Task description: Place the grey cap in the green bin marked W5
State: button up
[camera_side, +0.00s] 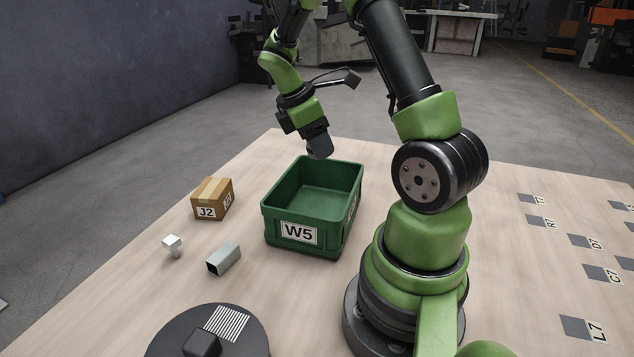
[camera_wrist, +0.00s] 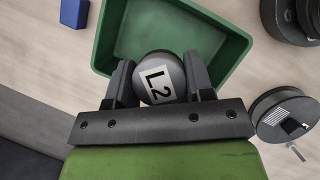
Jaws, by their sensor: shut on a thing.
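The grey cap (camera_wrist: 145,64) is round, with a white label reading L2, in the wrist view. My gripper (camera_wrist: 158,70) is shut on it, one dark finger on each side. In the side view my gripper (camera_side: 312,133) is near the back rim of the green bin, with the cap at its lower end. The green bin (camera_side: 335,225) stands upright on the table, with a W5 label on its front. Its visible interior looks empty. In the wrist view the bin (camera_wrist: 240,45) lies beyond the cap, which overlaps it in the picture.
A cardboard box (camera_side: 213,198) marked J2 stands left of the bin. A small pale metal part (camera_side: 172,243) and a square metal tube (camera_side: 223,259) lie in front of it. A dark round disc (camera_side: 240,345) is at the front. A blue block (camera_wrist: 75,12) shows in the wrist view.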

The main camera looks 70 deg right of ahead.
aim_at(323, 214)
notch_tip(323, 214, down, 14)
jog(key=shift+w+f, duration=0.1)
jog(key=shift+f, duration=0.05)
dwell(0.5)
jog(key=shift+f, duration=0.15)
jog(key=o, duration=1)
jog(key=w+a+r+m+t, duration=0.15)
jog(key=a+r, duration=0.25)
jog(key=r, duration=0.5)
jog(key=w+a+r+m+t, duration=0.1)
jog(key=w+a+r, duration=0.2)
jog(key=r, duration=0.6)
jog(key=s+a+r+m+t+y, duration=0.1)
jog(key=s+a+r+m+t, duration=0.1)
jog(key=a, duration=0.3)
jog(key=s+a+r+m+t+y, duration=0.2)
jog(key=s+a+r+m+t, duration=0.1)
jog(key=s+a+r, duration=0.2)
jog(key=s+a+r+m+t+y, duration=0.1)
jog(key=s+a+r+m+t, duration=0.2)
jog(key=a+r, duration=0.1)
jog(key=shift+s+a+m+t+y, duration=0.25)
jog(key=shift+s+a+t+y, duration=0.15)
jog(key=shift+a, duration=0.3)
